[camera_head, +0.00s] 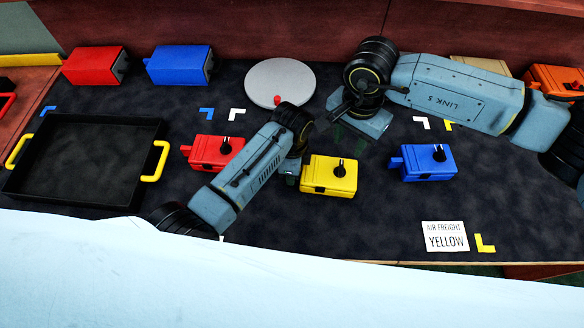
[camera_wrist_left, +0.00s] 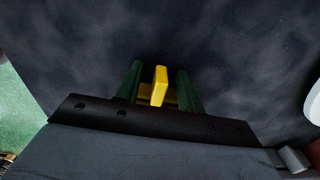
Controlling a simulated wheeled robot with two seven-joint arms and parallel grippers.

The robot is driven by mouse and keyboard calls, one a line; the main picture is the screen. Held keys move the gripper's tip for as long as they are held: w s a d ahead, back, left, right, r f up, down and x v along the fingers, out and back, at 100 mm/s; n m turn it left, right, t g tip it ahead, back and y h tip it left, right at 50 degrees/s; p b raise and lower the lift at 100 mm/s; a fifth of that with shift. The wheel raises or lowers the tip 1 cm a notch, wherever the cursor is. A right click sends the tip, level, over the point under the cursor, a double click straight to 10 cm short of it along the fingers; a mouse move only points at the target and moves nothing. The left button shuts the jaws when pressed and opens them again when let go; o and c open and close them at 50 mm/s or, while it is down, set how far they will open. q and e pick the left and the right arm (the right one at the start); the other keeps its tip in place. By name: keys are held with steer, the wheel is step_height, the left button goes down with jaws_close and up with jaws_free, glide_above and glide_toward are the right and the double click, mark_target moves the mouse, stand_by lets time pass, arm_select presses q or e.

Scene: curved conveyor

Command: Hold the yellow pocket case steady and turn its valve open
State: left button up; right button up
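The yellow pocket case (camera_head: 318,178) lies on the dark mat with a black valve knob (camera_head: 340,168) on top. My left gripper (camera_head: 287,180) is low at the case's left side. In the left wrist view, a yellow part (camera_wrist_left: 160,86) of the case stands between its two green fingers (camera_wrist_left: 158,88), with dark gaps on both sides, so it looks open around it. My right gripper (camera_head: 350,132) points down behind and above the yellow case, its green fingers apart and empty. It is clear of the knob.
A red case (camera_head: 212,150) lies partly behind my left arm, and a blue case (camera_head: 430,164) lies right. A black tray (camera_head: 85,118) with yellow handles is left. A grey disc (camera_head: 280,82) is behind.

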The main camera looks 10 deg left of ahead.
arm_select(q)
steer(key=shift+f, duration=0.2)
jaws_close()
stand_by(0.4)
stand_by(0.9)
